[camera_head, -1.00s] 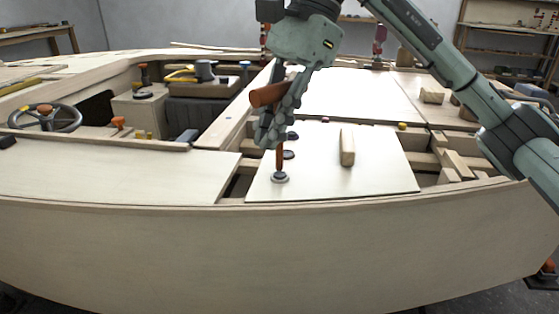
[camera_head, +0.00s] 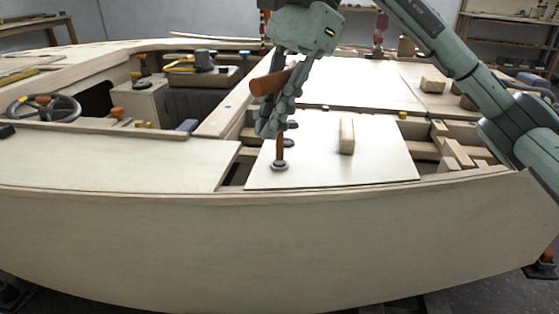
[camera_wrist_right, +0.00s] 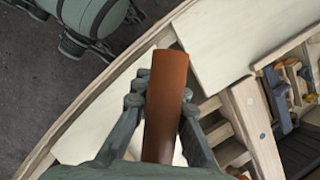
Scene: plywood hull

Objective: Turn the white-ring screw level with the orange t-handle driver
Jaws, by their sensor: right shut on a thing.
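The orange t-handle driver (camera_head: 269,83) is in my right gripper (camera_head: 275,118), with the thick crossbar sticking out to the left of the fingers. The fingers are shut around it. Its thin shaft points almost straight down to a round, pale-rimmed screw head (camera_head: 280,166) near the front edge of the white panel (camera_head: 380,165). The shaft's lower end appears to meet this head; the ring's mark and its angle are too small to read. In the right wrist view the handle (camera_wrist_right: 166,105) lies between both fingers.
Dark round knobs (camera_head: 289,142) sit just behind the driver shaft. A wooden block (camera_head: 346,136) stands on the panel to the right. Open framing (camera_head: 455,150) lies beyond the panel's right edge. The deck at left (camera_head: 110,165) is mostly clear; a steering wheel (camera_head: 45,110) stands farther back.

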